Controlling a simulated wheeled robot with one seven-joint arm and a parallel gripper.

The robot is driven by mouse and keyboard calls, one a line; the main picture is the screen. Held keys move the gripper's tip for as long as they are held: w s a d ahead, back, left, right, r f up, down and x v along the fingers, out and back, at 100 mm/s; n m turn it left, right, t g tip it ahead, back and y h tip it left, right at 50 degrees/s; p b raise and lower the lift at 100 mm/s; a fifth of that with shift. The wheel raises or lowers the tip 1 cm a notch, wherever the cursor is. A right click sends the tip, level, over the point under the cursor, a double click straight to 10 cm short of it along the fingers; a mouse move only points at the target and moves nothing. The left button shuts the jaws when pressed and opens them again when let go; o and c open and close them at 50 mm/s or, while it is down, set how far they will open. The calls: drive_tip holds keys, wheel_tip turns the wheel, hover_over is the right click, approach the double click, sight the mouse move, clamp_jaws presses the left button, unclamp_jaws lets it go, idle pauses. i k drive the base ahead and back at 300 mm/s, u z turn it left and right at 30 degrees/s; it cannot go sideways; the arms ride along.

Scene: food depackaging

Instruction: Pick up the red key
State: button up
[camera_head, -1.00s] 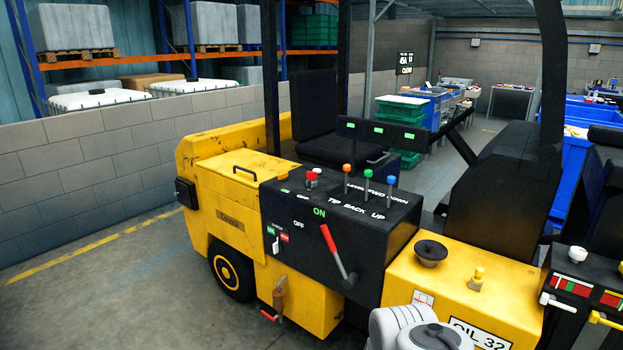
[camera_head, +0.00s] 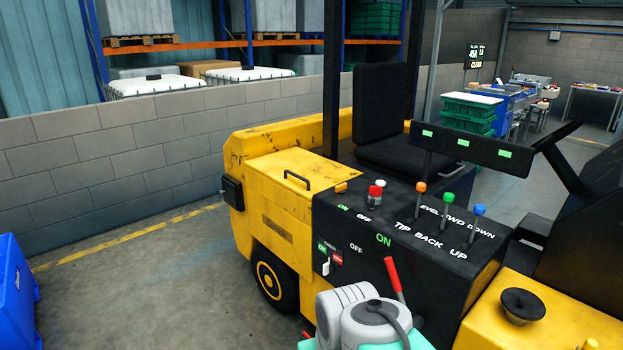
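A small red piece (camera_head: 376,194) stands upright on top of the black control console (camera_head: 330,215) of the yellow vehicle, beside the ON and OFF labels. It may be the red key, but it is too small to make out a key shape. A pale round cap shows just behind it. A red-handled lever (camera_head: 393,273) rises from the console's front side, partly hidden by my arm. Links of my arm fill the bottom middle. My gripper's fingers are not in view.
Levers with orange (camera_head: 420,187), green (camera_head: 448,198) and blue (camera_head: 479,210) knobs stand right of the red piece. A black seat (camera_head: 385,105) is behind. A blue bin (camera_head: 14,290) is at the left edge. The floor between bin and vehicle is clear.

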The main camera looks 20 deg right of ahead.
sight(375, 192)
drive_tip(key=u, duration=0.1)
drive_tip(key=i, duration=1.65)
drive_tip(key=z, duration=0.25)
